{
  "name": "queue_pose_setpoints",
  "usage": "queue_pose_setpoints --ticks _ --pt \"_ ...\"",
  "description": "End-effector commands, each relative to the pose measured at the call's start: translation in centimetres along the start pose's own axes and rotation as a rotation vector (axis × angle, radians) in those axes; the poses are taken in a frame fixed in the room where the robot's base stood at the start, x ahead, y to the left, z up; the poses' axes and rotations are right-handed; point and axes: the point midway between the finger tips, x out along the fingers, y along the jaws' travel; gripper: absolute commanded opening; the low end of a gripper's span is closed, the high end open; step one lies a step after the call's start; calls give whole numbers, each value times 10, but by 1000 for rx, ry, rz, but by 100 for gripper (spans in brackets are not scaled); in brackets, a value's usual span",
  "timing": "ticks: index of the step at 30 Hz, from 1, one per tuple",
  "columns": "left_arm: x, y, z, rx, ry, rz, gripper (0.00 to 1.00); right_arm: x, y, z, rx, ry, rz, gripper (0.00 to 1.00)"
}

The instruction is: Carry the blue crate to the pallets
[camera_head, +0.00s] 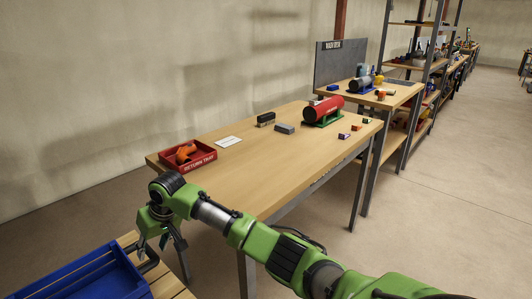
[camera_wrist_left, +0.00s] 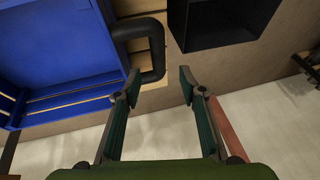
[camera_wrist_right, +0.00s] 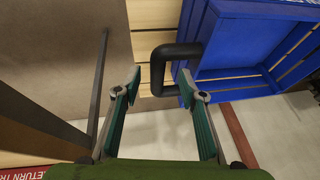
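The blue crate (camera_head: 82,277) is at the lower left of the head view, on a slatted wooden surface (camera_head: 172,286), partly cut off. It also shows in the left wrist view (camera_wrist_left: 50,42) and right wrist view (camera_wrist_right: 228,45). A black bent handle sticks out from its side in the left wrist view (camera_wrist_left: 156,50) and right wrist view (camera_wrist_right: 158,70). My right gripper (camera_head: 160,246) is open beside the crate, its fingertips (camera_wrist_right: 158,79) close to the handle. My left gripper (camera_wrist_left: 159,84) is open and empty near a handle; it is outside the head view.
A wooden table (camera_head: 270,155) stands ahead, with a red return tray (camera_head: 203,160) holding an orange part, and a red cylinder (camera_head: 322,108) on a green stand. A second bench and shelves stand behind. Open floor (camera_head: 455,180) lies to the right. A black box (camera_wrist_left: 222,22) shows in the left wrist view.

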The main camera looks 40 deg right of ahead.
Motion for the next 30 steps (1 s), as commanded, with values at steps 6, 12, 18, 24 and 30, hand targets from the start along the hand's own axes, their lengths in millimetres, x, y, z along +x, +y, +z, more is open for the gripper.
queue_pose_setpoints --ticks 6,12,18,24,30 --pt "0 0 0 0 0 0 38 -11 0 0 -1 1 0 38" --pt "0 0 0 0 0 0 38 -21 0 0 -1 0 0 38" --pt "0 0 0 0 0 0 38 -27 0 0 0 -1 0 38" --pt "0 0 0 0 0 0 38 -28 0 0 0 -1 0 38" --pt "-4 0 -1 0 2 0 38 -28 0 0 0 -1 0 38"
